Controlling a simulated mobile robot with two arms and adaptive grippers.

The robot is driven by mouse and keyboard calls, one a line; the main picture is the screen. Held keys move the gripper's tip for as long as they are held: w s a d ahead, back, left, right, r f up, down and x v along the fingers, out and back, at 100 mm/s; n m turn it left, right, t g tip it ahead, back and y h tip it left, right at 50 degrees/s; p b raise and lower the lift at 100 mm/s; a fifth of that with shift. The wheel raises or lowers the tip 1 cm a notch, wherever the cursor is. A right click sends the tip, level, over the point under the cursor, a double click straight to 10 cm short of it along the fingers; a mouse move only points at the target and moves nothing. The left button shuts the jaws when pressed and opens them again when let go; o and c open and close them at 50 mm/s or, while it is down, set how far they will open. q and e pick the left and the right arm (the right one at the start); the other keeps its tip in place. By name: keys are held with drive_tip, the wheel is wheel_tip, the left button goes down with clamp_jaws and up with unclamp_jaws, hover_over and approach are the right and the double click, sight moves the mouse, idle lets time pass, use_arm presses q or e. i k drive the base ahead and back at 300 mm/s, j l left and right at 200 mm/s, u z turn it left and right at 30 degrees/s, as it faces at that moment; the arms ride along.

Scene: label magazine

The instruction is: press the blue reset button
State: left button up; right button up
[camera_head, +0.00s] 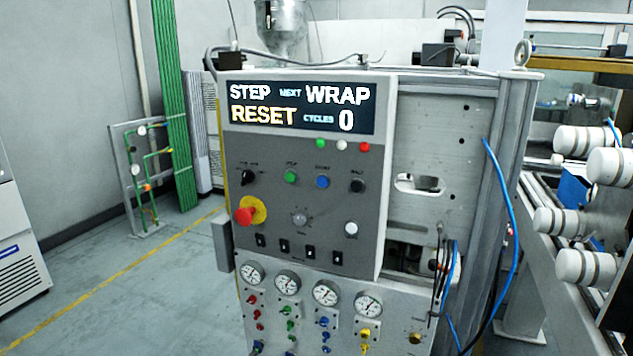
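The blue button (322,182) sits on the grey control panel (270,206) in the head view, in the middle row. The display (299,107) at the panel's top reads STEP RESET, NEXT WRAP, CYCLES 0. Nothing covers the blue button. Neither of my grippers shows in this view.
A red emergency-stop knob (244,216) on a yellow disc protrudes at the panel's left. Below are several gauges (325,293) and coloured valves. Blue hose (516,230) hangs at right, near white rollers (583,266). The floor (140,290) left of the machine is clear.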

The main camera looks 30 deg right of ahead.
sight(322, 181)
drive_tip(key=i+j, duration=0.15)
drive_tip(key=i, duration=0.15)
drive_tip(key=i+j, duration=0.15)
drive_tip(key=i, duration=0.15)
drive_tip(key=i+z, duration=0.1)
drive_tip(key=z, duration=0.35)
drive_tip(key=i+j+z, duration=0.1)
drive_tip(key=z, duration=0.3)
drive_tip(key=i+j+z, duration=0.1)
drive_tip(key=z, duration=0.35)
drive_tip(key=j+z, duration=0.25)
drive_tip(key=z, duration=0.2)
